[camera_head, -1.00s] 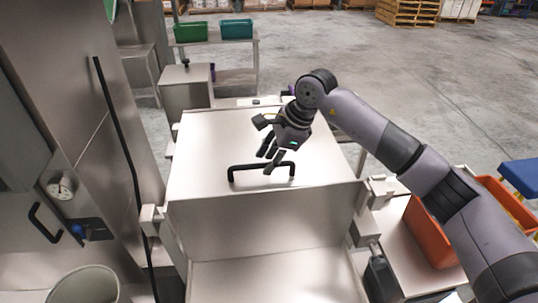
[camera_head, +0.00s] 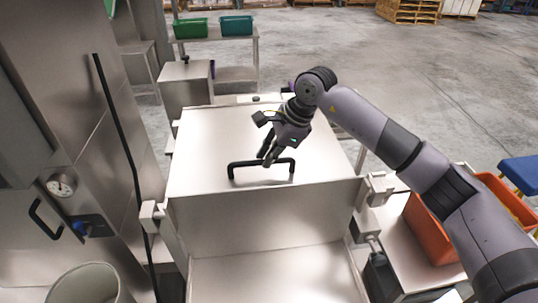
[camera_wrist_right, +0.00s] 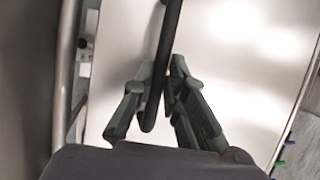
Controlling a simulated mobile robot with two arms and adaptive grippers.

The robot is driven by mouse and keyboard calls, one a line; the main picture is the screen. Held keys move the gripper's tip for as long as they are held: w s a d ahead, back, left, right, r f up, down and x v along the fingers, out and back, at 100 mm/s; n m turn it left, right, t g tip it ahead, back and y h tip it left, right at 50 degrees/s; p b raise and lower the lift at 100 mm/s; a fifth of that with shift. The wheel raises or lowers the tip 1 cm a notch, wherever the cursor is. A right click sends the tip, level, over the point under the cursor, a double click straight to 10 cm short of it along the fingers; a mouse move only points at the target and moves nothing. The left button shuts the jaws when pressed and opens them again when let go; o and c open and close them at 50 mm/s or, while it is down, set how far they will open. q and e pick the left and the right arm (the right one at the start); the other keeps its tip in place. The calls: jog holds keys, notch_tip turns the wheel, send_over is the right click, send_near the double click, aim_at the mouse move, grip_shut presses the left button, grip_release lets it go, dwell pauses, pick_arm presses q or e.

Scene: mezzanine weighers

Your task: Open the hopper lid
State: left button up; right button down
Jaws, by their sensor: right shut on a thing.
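The hopper lid (camera_head: 225,138) is a flat, pale metal panel in the middle of the head view. A black bar handle (camera_head: 245,164) stands on it near its front edge. My right gripper (camera_head: 268,158) comes down from the upper right and is shut on the handle, right of the handle's middle. In the right wrist view the handle (camera_wrist_right: 167,50) runs down between the two fingers (camera_wrist_right: 158,85), which are close on both sides of it. My left gripper is not in view.
An orange bin (camera_head: 435,232) sits on a side table at the right. Green (camera_head: 191,28) and teal (camera_head: 236,25) bins stand on a shelf behind. Open floor lies beyond at the right.

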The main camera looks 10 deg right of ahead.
dwell(0.4)
pick_arm(q)
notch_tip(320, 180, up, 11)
jog(key=p, duration=1)
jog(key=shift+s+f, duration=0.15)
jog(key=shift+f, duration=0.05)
pick_arm(e)
jog(key=w+r, duration=0.5)
jog(key=r, duration=0.5)
jog(key=w+r, duration=0.5)
jog(key=r, duration=0.5)
jog(key=shift+d, duration=0.15)
